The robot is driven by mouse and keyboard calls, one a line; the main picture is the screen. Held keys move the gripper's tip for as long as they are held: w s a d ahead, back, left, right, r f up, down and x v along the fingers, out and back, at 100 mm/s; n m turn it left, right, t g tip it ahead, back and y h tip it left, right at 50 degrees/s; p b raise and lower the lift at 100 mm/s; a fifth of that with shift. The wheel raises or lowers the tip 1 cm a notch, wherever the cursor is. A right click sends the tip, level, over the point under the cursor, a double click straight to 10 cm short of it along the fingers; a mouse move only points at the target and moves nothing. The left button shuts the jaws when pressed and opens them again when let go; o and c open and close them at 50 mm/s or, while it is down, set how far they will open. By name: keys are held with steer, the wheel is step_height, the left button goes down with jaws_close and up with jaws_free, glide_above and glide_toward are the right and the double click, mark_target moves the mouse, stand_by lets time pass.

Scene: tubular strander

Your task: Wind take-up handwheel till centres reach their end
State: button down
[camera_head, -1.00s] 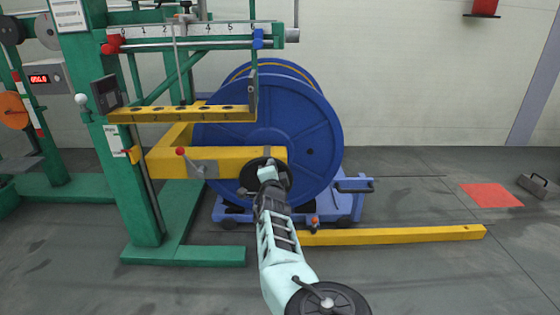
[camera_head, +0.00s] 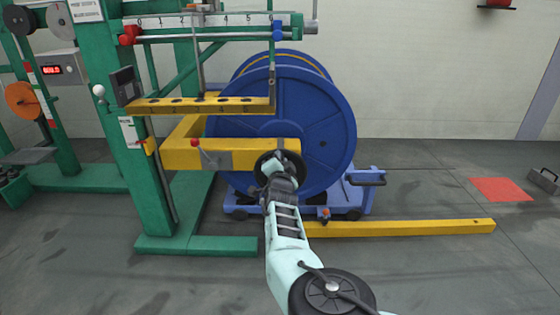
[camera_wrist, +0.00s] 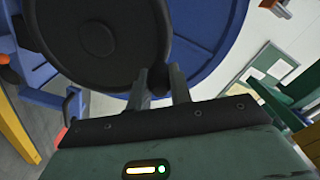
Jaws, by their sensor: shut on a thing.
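The take-up handwheel is a dark round wheel (camera_head: 296,168) at the right end of the yellow arm (camera_head: 180,154), in front of the big blue reel (camera_head: 318,110). In the wrist view the wheel (camera_wrist: 95,35) fills the upper left, close to my fingers. My gripper (camera_head: 268,173) is at the lower left part of the wheel in the head view. In the wrist view its two fingers (camera_wrist: 160,85) are shut around a small dark knob (camera_wrist: 158,84) at the wheel's edge, the handwheel handle. The centres are hidden behind the wheel and reel.
The reel rests on a blue wheeled cart (camera_head: 355,200). A yellow bar (camera_head: 400,228) lies along the floor at right. The green frame (camera_head: 138,180) stands at left, with a red-knobbed lever (camera_head: 195,143) on the yellow arm.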

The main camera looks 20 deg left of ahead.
steer(key=shift+w+r, duration=0.1)
steer(key=shift+r, duration=0.1)
steer(key=c, duration=1.3)
jaws_free()
steer(key=shift+o, duration=0.2)
steer(key=shift+f, duration=0.1)
steer(key=p+v, duration=0.9)
steer(key=v, duration=0.8)
steer(key=shift+s+p, duration=0.25)
steer(key=shift+p, duration=0.15)
